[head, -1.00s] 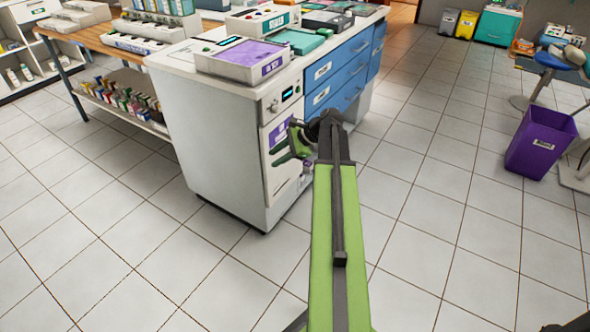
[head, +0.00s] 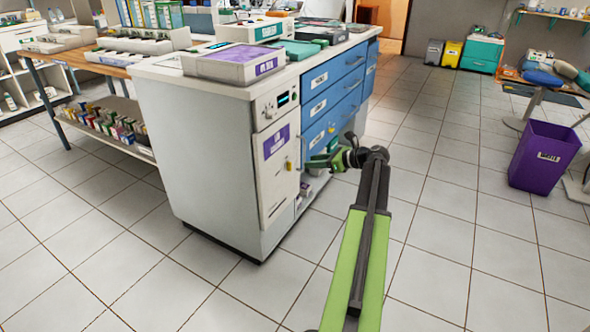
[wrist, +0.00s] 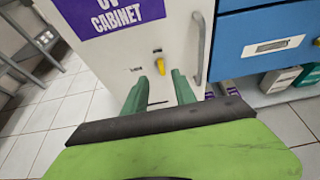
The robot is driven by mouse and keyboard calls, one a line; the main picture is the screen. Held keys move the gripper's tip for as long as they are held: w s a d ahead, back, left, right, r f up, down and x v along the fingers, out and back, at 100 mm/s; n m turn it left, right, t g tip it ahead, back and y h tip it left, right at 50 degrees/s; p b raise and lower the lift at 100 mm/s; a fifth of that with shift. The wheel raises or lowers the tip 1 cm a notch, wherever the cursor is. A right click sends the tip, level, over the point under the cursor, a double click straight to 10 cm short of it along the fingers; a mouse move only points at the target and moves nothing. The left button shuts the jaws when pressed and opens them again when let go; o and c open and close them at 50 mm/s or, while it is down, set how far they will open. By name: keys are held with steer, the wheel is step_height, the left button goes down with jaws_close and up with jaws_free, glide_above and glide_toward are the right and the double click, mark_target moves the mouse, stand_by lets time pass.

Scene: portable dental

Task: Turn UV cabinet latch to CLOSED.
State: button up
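The UV cabinet (head: 277,185) is a white unit at the end of the counter, with a purple label on its front; the label (wrist: 110,12) reads "CABINET" in the wrist view. Its latch (wrist: 160,66) is a small yellow knob, roughly upright in the picture, beside a vertical handle. Small print lies left of the latch, too small to read surely. In the head view the latch (head: 289,163) is a yellow spot on the door. My gripper (wrist: 159,78) is open and empty, its green fingers on either side below the latch, apart from it. It also shows in the head view (head: 308,163).
A grey handle (wrist: 199,48) stands right of the latch. Blue drawers (head: 335,90) adjoin the cabinet on the right, with an open shelf of boxes (wrist: 281,80) below. The tiled floor in front is clear. A purple bin (head: 543,155) stands at the right.

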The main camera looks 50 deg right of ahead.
mark_target(291, 163)
steer(key=b+x, duration=0.2)
steer(key=x, duration=0.5)
steer(key=shift+w+a+f, duration=0.1)
steer(key=shift+w+f, duration=0.15)
steer(key=shift+f, duration=0.1)
steer(key=shift+w+a+f+b, duration=0.15)
steer(key=shift+w+b, duration=0.2)
steer(key=shift+w, duration=0.3)
jaws_close()
